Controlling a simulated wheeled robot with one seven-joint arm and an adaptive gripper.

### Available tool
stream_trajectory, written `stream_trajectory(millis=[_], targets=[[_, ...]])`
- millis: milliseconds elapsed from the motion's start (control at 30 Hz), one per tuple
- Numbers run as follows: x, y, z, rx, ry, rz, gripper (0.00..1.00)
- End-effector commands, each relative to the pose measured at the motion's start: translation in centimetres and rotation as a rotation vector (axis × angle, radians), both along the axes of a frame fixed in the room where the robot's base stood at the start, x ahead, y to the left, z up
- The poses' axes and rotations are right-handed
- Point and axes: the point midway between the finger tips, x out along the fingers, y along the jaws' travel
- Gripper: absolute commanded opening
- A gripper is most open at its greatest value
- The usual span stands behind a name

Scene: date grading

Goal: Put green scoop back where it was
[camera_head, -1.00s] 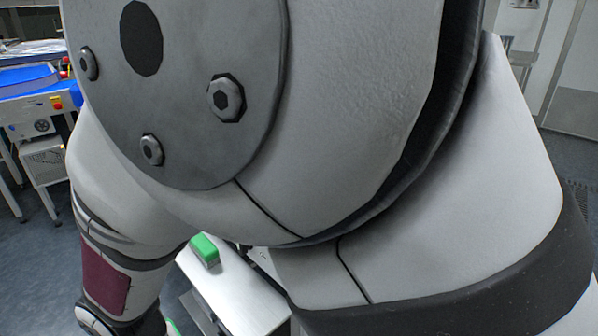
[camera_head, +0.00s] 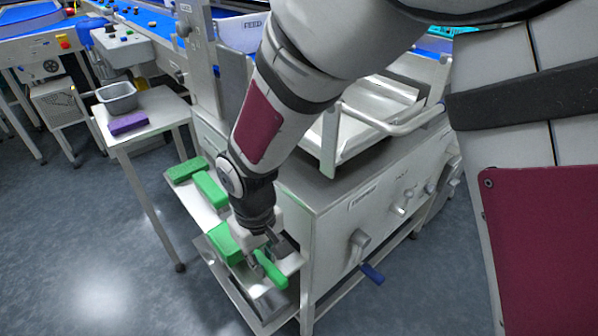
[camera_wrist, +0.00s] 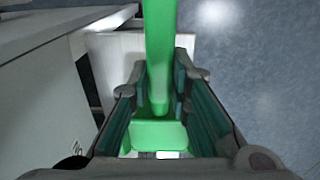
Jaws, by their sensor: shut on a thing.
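My gripper (camera_head: 262,243) reaches down over a low shelf at the side of the steel machine. It is shut on the green scoop (camera_wrist: 159,50). In the wrist view, a long green part runs between the fingers toward the top, and a wider green part lies below them. In the head view, green shows on both sides of the gripper, a broad piece (camera_head: 224,243) to the left and a narrow piece (camera_head: 269,268) to the right. I cannot tell whether the scoop touches the shelf.
Other green tools, a block (camera_head: 187,169) and a longer piece (camera_head: 210,190), lie on the white shelf (camera_head: 203,213). The steel machine (camera_head: 345,225) stands close on the right. A small table (camera_head: 165,108) holds a grey tub (camera_head: 118,97) and a purple block (camera_head: 128,123). Open floor lies left.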

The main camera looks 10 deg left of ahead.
Motion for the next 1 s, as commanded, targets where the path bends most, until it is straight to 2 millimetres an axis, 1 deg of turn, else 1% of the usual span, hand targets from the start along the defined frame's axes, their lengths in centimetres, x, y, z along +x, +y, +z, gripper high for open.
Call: stream_trajectory(millis=[33, 100, 333, 367, 500, 567, 833, 967, 1000], targets=[[0.6, -0.5, 0.0, 0.001, -0.001, -0.003, 0.00], [1.1, -0.9, 0.0, 0.001, -0.001, -0.001, 0.00], [2.3, -1.9, 0.0, 0.001, -0.001, -0.001, 0.00], [2.3, -1.9, -0.3, 0.000, 0.000, 0.001, 0.00], [2.2, -1.9, -2.8, -0.002, 0.002, 0.002, 0.00], [2.2, -1.8, -3.4, 0.000, 0.000, 0.002, 0.00], [2.2, -1.8, -3.5, 0.001, -0.001, 0.001, 0.00], [2.2, -1.8, -3.8, 0.001, -0.001, 0.001, 0.00], [2.2, -1.8, -3.8, 0.000, 0.000, 0.001, 0.25]])
